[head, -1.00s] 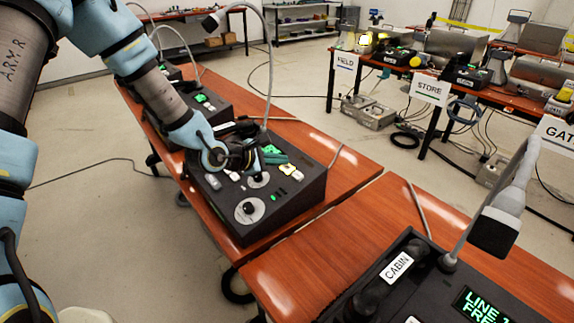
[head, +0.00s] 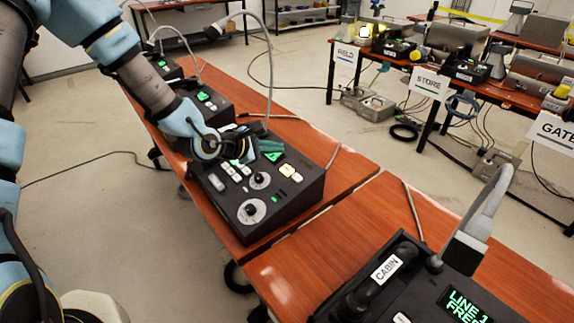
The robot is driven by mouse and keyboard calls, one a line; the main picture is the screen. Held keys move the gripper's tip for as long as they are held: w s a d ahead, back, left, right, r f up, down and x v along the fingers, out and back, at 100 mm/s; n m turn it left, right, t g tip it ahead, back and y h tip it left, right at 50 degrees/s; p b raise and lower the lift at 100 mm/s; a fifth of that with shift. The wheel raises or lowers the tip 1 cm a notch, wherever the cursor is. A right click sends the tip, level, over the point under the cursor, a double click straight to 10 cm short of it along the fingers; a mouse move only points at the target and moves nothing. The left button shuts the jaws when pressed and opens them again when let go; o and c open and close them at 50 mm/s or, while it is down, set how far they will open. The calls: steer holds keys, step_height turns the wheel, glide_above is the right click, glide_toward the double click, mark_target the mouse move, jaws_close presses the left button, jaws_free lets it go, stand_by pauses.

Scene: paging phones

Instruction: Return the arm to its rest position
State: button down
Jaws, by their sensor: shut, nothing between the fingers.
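My arm reaches in from the upper left of the head view. My gripper (head: 238,148) is dark, shut and empty, over the far left part of a black paging console (head: 290,215) on the orange-brown table. It hides part of that console's top, and I cannot tell whether it touches it. The console has a round knob (head: 252,210), white and yellow buttons, a green-lit display partly covered, and a gooseneck microphone (head: 268,70).
A second console with a handset labelled CABIN (head: 387,267) stands on the near table (head: 300,275). More consoles stand behind my gripper. Tables with FIELD (head: 344,52), STORE (head: 424,82) and GATE (head: 555,130) signs are at right. Open floor (head: 90,190) lies left.

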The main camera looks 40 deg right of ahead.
stand_by(0.3)
steer(key=w+a+r+m+t+y+b, duration=0.15)
steer(key=w+a+m+y, duration=0.35)
steer(key=a, duration=0.8)
steer(key=w+a+r+m+t+y, duration=0.1)
steer(key=w+a+m+t+y, duration=0.15)
steer(key=w+a, duration=0.8)
steer(key=s+a+r+m+g+y, duration=0.1)
steer(key=s+a+r+y, duration=0.1)
steer(key=s+a, duration=0.4)
steer(key=s+a+r+m+g+y, duration=0.1)
steer(key=s+a+r, duration=0.4)
steer(key=a, duration=1.2)
steer(key=shift+s+a+m+g+y, duration=0.3)
steer(key=shift+s+m+y, duration=0.15)
steer(key=shift+m+y, duration=0.25)
